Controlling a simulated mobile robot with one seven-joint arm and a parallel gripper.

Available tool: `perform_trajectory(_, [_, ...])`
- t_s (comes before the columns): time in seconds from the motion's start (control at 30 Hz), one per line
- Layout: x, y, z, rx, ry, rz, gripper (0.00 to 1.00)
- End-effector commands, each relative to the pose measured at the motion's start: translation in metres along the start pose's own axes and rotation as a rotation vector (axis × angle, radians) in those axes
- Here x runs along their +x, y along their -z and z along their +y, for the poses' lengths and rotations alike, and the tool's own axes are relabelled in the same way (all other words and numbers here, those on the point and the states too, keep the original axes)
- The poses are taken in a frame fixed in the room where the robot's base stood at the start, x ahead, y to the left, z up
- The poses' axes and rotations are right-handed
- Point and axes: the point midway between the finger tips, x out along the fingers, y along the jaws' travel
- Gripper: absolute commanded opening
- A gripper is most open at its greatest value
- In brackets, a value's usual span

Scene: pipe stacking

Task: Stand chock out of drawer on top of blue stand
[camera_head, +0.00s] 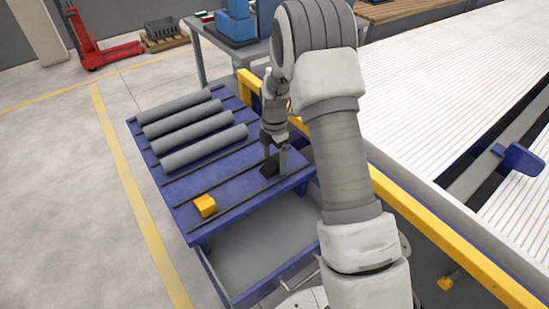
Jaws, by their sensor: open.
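The blue stand (180,217) is left of centre. A yellow chock (205,206) sits on its top near the front left corner, apart from my gripper. My gripper (276,164) points down over the right front part of the stand top, with its fingers apart. A small dark shape (268,168) shows at the fingers; I cannot tell whether it is a finger or a separate piece. The open drawer (255,249) below the stand top has a grey floor, and its visible part is bare. My arm hides what lies to its right.
Several grey pipes (205,146) lie side by side on the back of the stand. A yellow rail (400,198) and a ribbed white surface (440,90) are at the right. A small yellow piece (446,283) is at lower right. Floor at left is clear.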

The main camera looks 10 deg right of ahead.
Motion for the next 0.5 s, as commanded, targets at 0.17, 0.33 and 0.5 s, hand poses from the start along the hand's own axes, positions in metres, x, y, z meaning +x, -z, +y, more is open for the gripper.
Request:
perform_trajectory(0.17, [-0.001,0.000,0.000,0.000,0.000,0.000,0.91])
perform_trajectory(0.33, [-0.020,0.000,0.001,0.000,-0.002,0.001,0.91])
perform_trajectory(0.5, [-0.059,-0.001,0.001,0.001,-0.004,-0.001,0.91])
